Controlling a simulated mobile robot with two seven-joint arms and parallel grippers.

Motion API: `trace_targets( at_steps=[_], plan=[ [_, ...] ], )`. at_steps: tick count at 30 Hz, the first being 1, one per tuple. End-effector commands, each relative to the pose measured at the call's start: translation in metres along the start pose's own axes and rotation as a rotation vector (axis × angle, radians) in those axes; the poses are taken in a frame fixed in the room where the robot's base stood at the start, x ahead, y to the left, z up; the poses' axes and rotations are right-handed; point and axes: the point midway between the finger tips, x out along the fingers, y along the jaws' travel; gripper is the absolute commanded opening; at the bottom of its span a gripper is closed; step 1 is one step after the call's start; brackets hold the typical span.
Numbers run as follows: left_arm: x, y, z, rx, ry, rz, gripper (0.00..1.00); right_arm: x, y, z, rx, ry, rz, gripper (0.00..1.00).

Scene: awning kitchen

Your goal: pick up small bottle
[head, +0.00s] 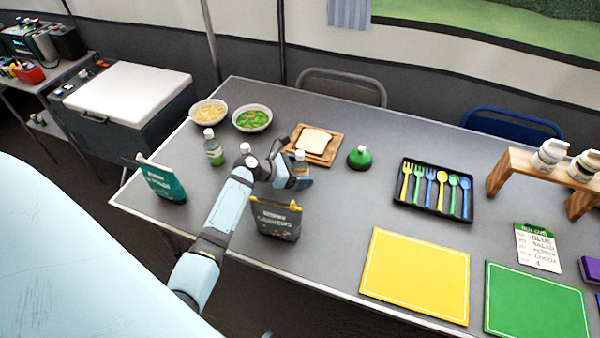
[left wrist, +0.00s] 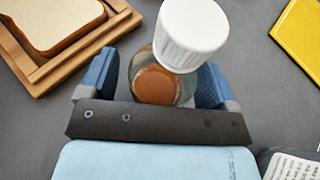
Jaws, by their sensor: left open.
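A small bottle with a ribbed white cap (left wrist: 192,35) and brownish contents (left wrist: 156,84) stands between the two blue fingers of my left gripper (left wrist: 153,84) in the left wrist view. The fingers are open, one on each side of it; I cannot tell whether either touches it. In the head view my left gripper (head: 300,181) is over the table, and the bottle's white cap (head: 299,155) shows just beyond it, its body mostly hidden by the gripper. My right gripper is not in view.
A green-labelled bottle (head: 214,152) and a teal pouch (head: 162,181) stand left. A dark pouch (head: 277,222) stands close in front of the gripper. A bread board (head: 330,153) lies behind, and a green-topped round container (head: 359,158) sits to the right.

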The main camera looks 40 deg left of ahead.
Motion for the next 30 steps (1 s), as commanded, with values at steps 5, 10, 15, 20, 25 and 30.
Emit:
trace_targets(
  at_steps=[5,10,15,20,25,30],
  plan=[
    [-0.001,0.000,0.000,0.000,0.000,0.000,0.67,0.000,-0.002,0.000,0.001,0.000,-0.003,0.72],
    [-0.001,0.000,0.000,0.000,0.000,0.000,0.34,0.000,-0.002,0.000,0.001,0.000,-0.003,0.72],
    [-0.001,0.000,0.001,0.001,-0.001,0.001,0.34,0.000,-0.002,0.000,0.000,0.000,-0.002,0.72],
    [-0.002,0.001,0.003,0.001,-0.001,0.001,0.34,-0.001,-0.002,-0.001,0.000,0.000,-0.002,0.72],
    [-0.007,0.001,0.015,0.002,-0.002,0.001,0.34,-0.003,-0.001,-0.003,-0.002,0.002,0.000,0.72],
    [-0.019,0.001,0.044,0.005,-0.002,0.002,0.34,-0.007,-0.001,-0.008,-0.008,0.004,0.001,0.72]
  ],
)
